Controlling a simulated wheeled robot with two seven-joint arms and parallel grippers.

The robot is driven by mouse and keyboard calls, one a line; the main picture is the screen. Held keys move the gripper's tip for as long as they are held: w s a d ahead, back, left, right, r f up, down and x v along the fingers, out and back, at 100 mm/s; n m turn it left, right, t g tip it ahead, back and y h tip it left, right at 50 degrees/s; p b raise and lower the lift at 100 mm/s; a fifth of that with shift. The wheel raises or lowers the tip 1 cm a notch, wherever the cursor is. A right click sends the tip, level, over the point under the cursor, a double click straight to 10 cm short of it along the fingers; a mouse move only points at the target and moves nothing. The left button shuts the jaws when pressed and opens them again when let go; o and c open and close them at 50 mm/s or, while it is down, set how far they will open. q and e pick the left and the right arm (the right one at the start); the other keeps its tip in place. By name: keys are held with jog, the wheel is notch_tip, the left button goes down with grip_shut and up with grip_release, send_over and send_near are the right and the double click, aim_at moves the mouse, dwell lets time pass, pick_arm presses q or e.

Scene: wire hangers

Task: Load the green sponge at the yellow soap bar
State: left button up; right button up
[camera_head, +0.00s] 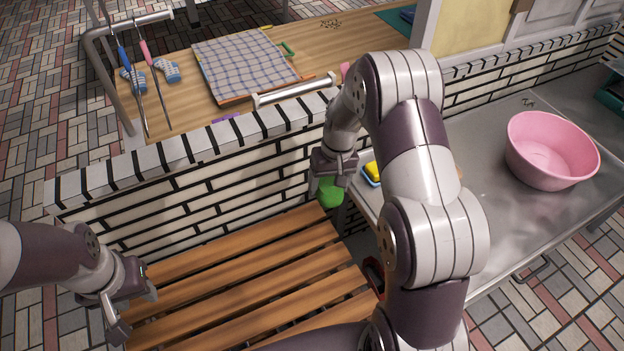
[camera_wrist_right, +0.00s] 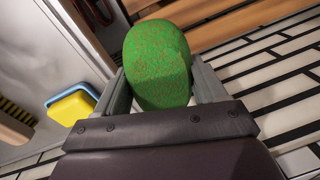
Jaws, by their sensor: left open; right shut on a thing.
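The green sponge (camera_wrist_right: 157,62) is between the fingers of my right gripper (camera_wrist_right: 160,90), which is shut on it. In the head view the sponge (camera_head: 329,192) hangs below my right gripper (camera_head: 332,170), over the gap between the wooden slats and the metal counter. The yellow soap bar (camera_head: 373,171) lies on a blue dish (camera_head: 371,180) at the counter's left edge, just right of the sponge and apart from it. The soap (camera_wrist_right: 73,107) also shows in the right wrist view. My left gripper (camera_head: 132,312) is open and empty over the slatted bench's left end.
A pink basin (camera_head: 551,150) stands on the metal counter (camera_head: 500,215). A low white brick wall (camera_head: 200,190) runs behind the slatted bench (camera_head: 240,275). A checked cloth (camera_head: 245,65) lies on the wooden table beyond. My right arm hides part of the counter.

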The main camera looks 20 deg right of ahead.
jog(key=w+d+r+m+t+p, duration=0.1)
jog(key=d+r+m+p, duration=0.1)
jog(key=d+m+p, duration=0.5)
jog(key=w+d+r+m+p, duration=0.2)
jog(key=d+m+p, duration=0.25)
jog(key=d, duration=0.55)
jog(key=f+m+b, duration=0.1)
jog(key=w+f+m+b, duration=0.1)
jog(key=f+b, duration=0.1)
jog(key=d+f+m+h+b, duration=0.1)
jog(key=f, duration=0.1)
jog(key=shift+w+f+m, duration=0.25)
jog(key=shift+w+m, duration=0.1)
jog(key=shift+w, duration=0.05)
jog(key=shift+s+f+b, duration=0.1)
jog(key=shift+f+b, duration=0.45)
jog(key=shift+b, duration=0.1)
dwell(0.7)
jog(key=shift+r, duration=0.1)
notch_tip(320, 180, up, 7)
jog(key=p, duration=0.5)
dwell(0.6)
